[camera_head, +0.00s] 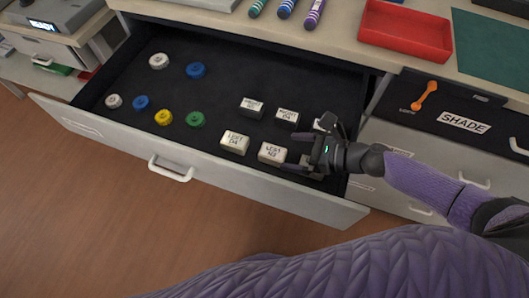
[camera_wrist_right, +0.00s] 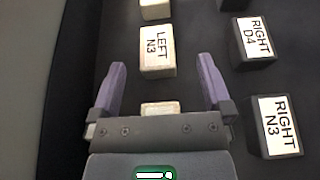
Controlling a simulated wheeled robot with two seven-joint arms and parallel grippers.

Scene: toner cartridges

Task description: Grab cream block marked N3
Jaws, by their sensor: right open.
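A cream block marked LEFT N3 (camera_wrist_right: 157,50) lies in the open drawer, in the front row of blocks. In the head view it is the cream block (camera_head: 271,153) just left of my right gripper (camera_head: 294,152). In the right wrist view it lies just ahead of the fingertips of my right gripper (camera_wrist_right: 161,66), which is open and apart from it. Another cream block (camera_wrist_right: 160,107) lies between the finger bases, partly hidden by the gripper. A dark block with a white top marked RIGHT N3 (camera_wrist_right: 277,125) is beside the gripper. My left gripper is not in view.
A cream block marked LEFT D4 (camera_head: 235,142) lies to the left. Dark, white-topped blocks, including RIGHT D4 (camera_head: 287,115), form the row behind. Several round coloured caps, including a green one (camera_head: 195,119), lie farther left. The drawer's front wall (camera_head: 220,180) is close to the front row.

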